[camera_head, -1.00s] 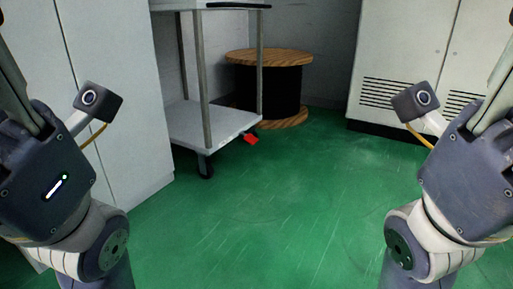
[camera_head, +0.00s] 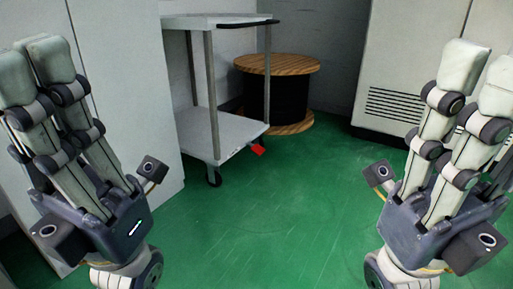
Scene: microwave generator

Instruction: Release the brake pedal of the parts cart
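The parts cart (camera_head: 222,135) is a grey frame with two shelves and casters, standing against the wall left of centre. The red brake pedal (camera_head: 258,150) sticks out low at its right end, just above the green floor. I cannot tell its exact tilt. My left gripper (camera_head: 45,62) is at the left, fingers up, well in front of the cart and apart from it. My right gripper (camera_head: 480,85) is at the right, fingers up with a gap between them, empty and far from the pedal.
A cable spool (camera_head: 277,95) with wooden flanges stands behind the cart. A grey cabinet (camera_head: 120,110) is left of the cart, and a vented cabinet (camera_head: 405,70) is at the back right. The green floor (camera_head: 270,220) in the middle is clear.

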